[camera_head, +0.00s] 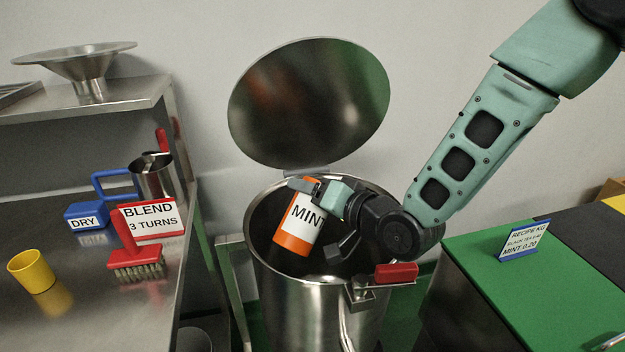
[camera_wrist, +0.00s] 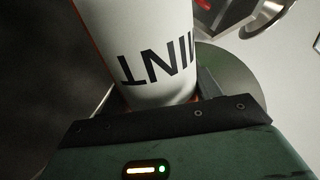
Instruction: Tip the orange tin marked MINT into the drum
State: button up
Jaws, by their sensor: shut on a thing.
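The orange tin marked MINT (camera_head: 296,230) is in my gripper (camera_head: 318,190), over the open mouth of the steel drum (camera_head: 320,300). The tin is slightly tilted, and its white label faces the head camera. My gripper is shut on the tin near its upper end. In the wrist view the tin (camera_wrist: 150,45) fills the middle, with its lettering upside down. The drum's round lid (camera_head: 310,105) stands raised behind the mouth. The tin's opening and the drum's contents cannot be made out.
A red-handled latch (camera_head: 396,273) sits at the drum's front right rim. The left steel bench holds a yellow cup (camera_head: 31,271), a red brush (camera_head: 136,262), a BLEND sign (camera_head: 150,219) and a blue DRY block (camera_head: 86,217). A recipe card (camera_head: 524,241) stands on the green top at right.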

jog(key=m+p, duration=0.1)
jog(key=m+g+p, duration=0.1)
jog(key=p, duration=0.1)
jog(key=m+p, duration=0.1)
jog(key=shift+w+d+r+m+p, duration=0.2)
jog(key=shift+w+d+m+p, duration=0.1)
jog(key=shift+w+p, duration=0.1)
jog(key=m+p, duration=0.1)
jog(key=m+g+p, duration=0.1)
jog(key=r+m+y+p, duration=0.1)
jog(key=p, duration=0.1)
jog(key=shift+w+d+g, duration=0.2)
jog(key=shift+w+g, duration=0.1)
jog(key=shift+g, duration=0.1)
jog(key=shift+w+d+m+g+y+p, duration=0.15)
jog(key=shift+w+m+g+y+p, duration=0.1)
jog(key=shift+m+p, duration=0.25)
jog(key=shift+w+d+m+g+y+p, duration=0.15)
jog(key=shift+m+y+p, duration=0.15)
jog(key=shift+m, duration=0.3)
jog(key=shift+w+m, duration=0.1)
jog(key=shift+m, duration=0.5)
